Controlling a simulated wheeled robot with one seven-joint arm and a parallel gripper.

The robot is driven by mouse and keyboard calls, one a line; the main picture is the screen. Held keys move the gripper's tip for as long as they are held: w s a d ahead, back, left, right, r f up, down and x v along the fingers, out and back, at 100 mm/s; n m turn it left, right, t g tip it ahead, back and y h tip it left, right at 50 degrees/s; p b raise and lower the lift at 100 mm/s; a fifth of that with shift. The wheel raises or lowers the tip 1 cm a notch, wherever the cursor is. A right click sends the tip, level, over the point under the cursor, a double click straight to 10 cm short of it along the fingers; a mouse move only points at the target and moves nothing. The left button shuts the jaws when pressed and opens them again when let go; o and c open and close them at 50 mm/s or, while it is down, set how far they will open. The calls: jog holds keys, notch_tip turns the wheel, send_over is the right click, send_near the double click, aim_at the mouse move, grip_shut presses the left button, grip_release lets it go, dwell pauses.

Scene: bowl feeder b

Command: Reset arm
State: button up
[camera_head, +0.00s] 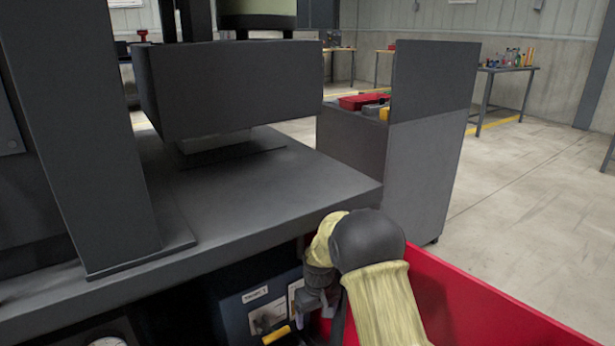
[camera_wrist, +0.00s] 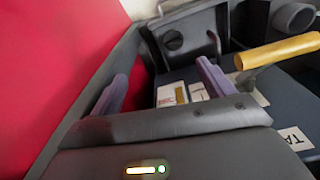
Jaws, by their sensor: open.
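My arm reaches down from the lower right in the head view, with a yellow-sleeved link and a dark round joint. My gripper (camera_wrist: 160,85) shows in the wrist view with its two purple fingers apart and nothing between them. In the head view its end is low, partly hidden by my arm, beside a dark blue labelled box (camera_head: 236,305) under the grey bench. In the wrist view the blue box (camera_wrist: 290,108) lies beyond the fingers, with a yellow handle (camera_wrist: 280,50) to their right. I cannot tell whether the gripper touches anything.
The grey bench top (camera_head: 290,195) overhangs the box. A red panel (camera_head: 470,305) is close on the right of my arm; red also fills the left of the wrist view. A grey cabinet (camera_head: 415,165) stands behind. Open floor (camera_head: 540,190) lies to the right.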

jog(key=s+d+r+m+t, duration=0.15)
jog(key=s+d+r, duration=0.25)
jog(key=s, duration=0.4)
jog(key=s+d+r+m, duration=0.2)
jog(key=s+d+r, duration=0.3)
jog(key=s, duration=0.3)
jog(key=s+d+r+m+t, duration=0.15)
jog(key=s+d+r, duration=0.25)
jog(key=s, duration=0.4)
notch_tip(320, 180, up, 50)
jog(key=g+p, duration=0.1)
jog(key=p, duration=4.9)
jog(key=shift+f, duration=0.25)
